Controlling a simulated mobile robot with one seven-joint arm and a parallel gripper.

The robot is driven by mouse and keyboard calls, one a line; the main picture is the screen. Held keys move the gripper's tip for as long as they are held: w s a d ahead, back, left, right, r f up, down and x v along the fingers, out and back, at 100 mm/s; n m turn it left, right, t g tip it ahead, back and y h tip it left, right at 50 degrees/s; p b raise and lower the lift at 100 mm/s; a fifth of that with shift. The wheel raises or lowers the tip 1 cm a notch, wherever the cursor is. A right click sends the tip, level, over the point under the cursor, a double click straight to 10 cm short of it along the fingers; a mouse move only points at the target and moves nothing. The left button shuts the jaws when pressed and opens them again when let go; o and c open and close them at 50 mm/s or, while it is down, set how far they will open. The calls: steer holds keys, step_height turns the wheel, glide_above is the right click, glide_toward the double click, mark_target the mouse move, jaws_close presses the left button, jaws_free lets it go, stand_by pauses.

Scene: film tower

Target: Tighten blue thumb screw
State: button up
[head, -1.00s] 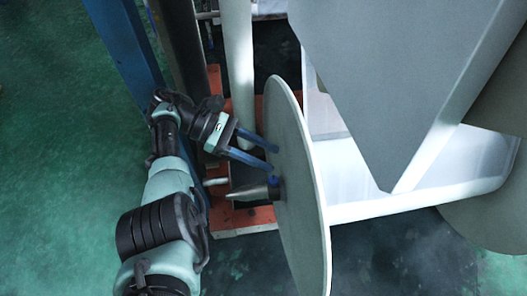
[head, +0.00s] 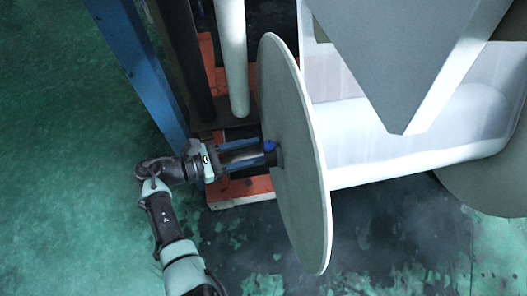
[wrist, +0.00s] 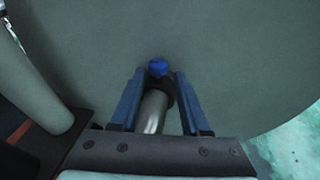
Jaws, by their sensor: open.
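The blue thumb screw (head: 270,146) sits on the dark collar at the centre of a large grey disc (head: 302,170). In the wrist view the blue thumb screw (wrist: 157,67) shows just beyond and between the fingertips, on top of the dark collar (wrist: 166,88). A metal shaft (wrist: 152,112) runs from the collar back between the fingers. My gripper (head: 262,153) is open, its blue fingers on either side of the shaft and pointing at the disc. In the wrist view my gripper (wrist: 158,77) shows a gap around the shaft and holds nothing. Whether a fingertip touches the collar I cannot tell.
A white film roll (head: 420,140) lies behind the disc, under a large grey angled panel (head: 400,50). A blue post (head: 135,60), a white vertical pole (head: 232,60) and an orange base frame (head: 240,190) stand close by. Green floor at left is free.

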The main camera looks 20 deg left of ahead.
steer(key=s+f+n+t+y+b, duration=0.2)
steer(key=s+n+t+y, duration=0.15)
steer(key=s, duration=0.25)
steer(key=n+t+y+b, duration=0.1)
steer(key=n+t+y, duration=0.2)
steer(key=n, duration=0.1)
glide_toward(270, 147)
steer(key=b+x, duration=0.2)
steer(key=x, duration=0.2)
steer(key=b+x, duration=0.2)
steer(key=x, duration=0.2)
steer(key=shift+w+a+f, duration=0.1)
steer(key=shift+a, duration=0.1)
jaws_close()
